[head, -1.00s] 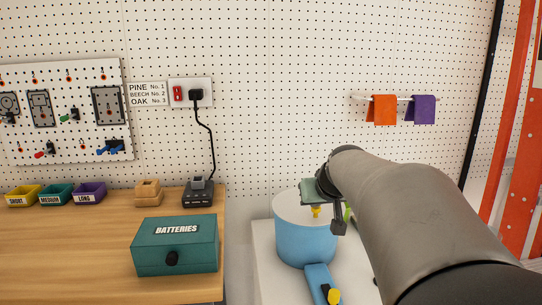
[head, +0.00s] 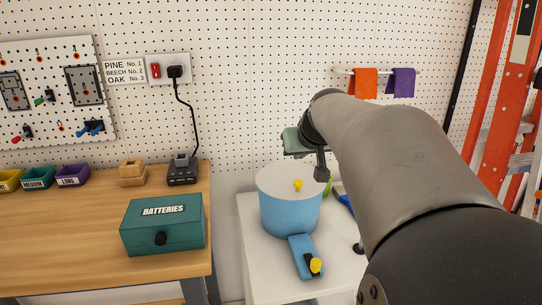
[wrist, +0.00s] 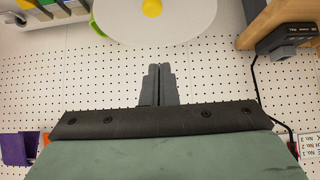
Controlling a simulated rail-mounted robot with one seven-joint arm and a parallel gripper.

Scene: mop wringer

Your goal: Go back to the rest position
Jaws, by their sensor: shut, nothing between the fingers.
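My gripper (head: 321,172) points downward in the head view, just right of and above the white lid of a blue pot-like container (head: 290,215). The lid has a yellow knob (head: 297,185). In the wrist view the two dark fingers (wrist: 159,85) are together with nothing between them, and the lid (wrist: 188,18) shows at the top edge. The gripper appears apart from the container. My arm hides part of the white table's right side.
On the wooden bench (head: 60,225) stand a green batteries box (head: 163,225) and a black charger (head: 182,172). Orange (head: 364,84) and purple cloths (head: 401,82) hang on the wall. An orange ladder (head: 508,95) stands right.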

